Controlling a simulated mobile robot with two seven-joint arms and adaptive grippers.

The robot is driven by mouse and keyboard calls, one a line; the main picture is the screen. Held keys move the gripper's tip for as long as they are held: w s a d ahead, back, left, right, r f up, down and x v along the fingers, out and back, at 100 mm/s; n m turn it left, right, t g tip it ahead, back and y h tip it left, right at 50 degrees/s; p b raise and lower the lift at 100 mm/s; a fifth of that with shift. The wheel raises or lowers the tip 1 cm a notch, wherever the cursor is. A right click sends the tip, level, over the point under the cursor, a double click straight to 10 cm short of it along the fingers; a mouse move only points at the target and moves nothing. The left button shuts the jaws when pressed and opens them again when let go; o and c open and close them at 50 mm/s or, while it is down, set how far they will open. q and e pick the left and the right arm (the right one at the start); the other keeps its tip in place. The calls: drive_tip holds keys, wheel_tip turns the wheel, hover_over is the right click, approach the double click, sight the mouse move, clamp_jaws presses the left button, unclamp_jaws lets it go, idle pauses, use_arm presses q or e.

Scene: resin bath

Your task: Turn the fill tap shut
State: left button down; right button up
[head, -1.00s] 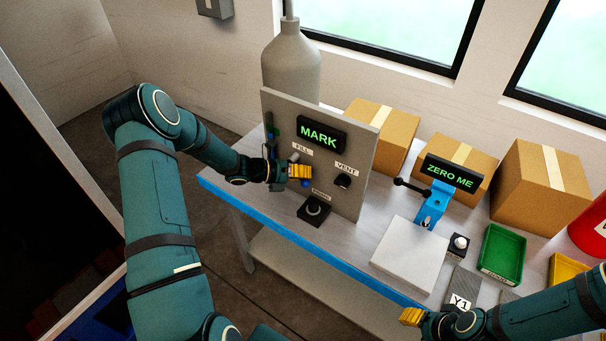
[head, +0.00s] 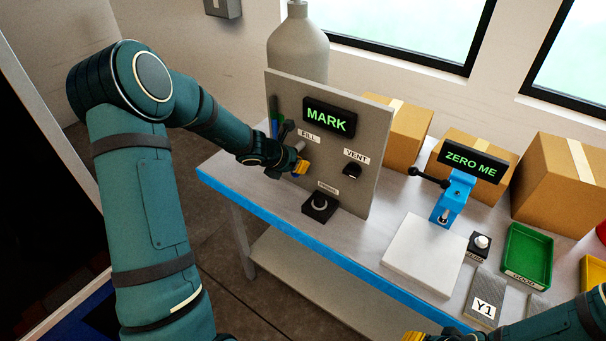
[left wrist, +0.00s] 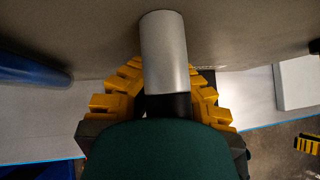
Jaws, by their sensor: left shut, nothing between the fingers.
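The fill tap shows as a short grey cylinder (head: 298,146) on the upright grey panel (head: 345,150), just under the FILL label (head: 309,137). In the left wrist view the grey cylinder (left wrist: 164,55) stands out from the panel. My left gripper (head: 299,167) is at the panel just below the tap, its yellow fingers partly hidden by its own wrist. In the left wrist view the fingers show on both sides of the cylinder's near end; contact cannot be told. The gripper is shut and empty. My right gripper (head: 414,337) is cut off at the bottom edge.
The VENT knob (head: 351,172) is right of the tap on the panel, and a black-based knob (head: 320,206) stands in front. A grey bottle (head: 297,50) is behind. A white plate (head: 425,254), blue press (head: 453,196) and green tray (head: 527,255) are to the right.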

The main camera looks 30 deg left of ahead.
use_arm(q)
drive_tip(key=shift+s+a+f+y+b, duration=0.2)
drive_tip(key=shift+f+y+b, duration=0.05)
drive_tip(key=shift+f+b, duration=0.1)
drive_tip(key=shift+s+a+f+y+b, duration=0.15)
drive_tip(key=shift+s+f+y+b, duration=0.1)
drive_tip(key=shift+f+b, duration=0.1)
drive_tip(key=c, duration=1)
unclamp_jaws()
drive_tip(key=shift+s+r, duration=0.1)
drive_tip(key=shift+r, duration=0.05)
drive_tip(key=shift+a, duration=0.25)
drive_tip(key=shift+d+r, duration=0.2)
drive_tip(key=shift+r, duration=0.35)
drive_tip(key=v, duration=1.1)
drive_tip(key=shift+s+a, duration=0.2)
drive_tip(key=shift+a, duration=0.1)
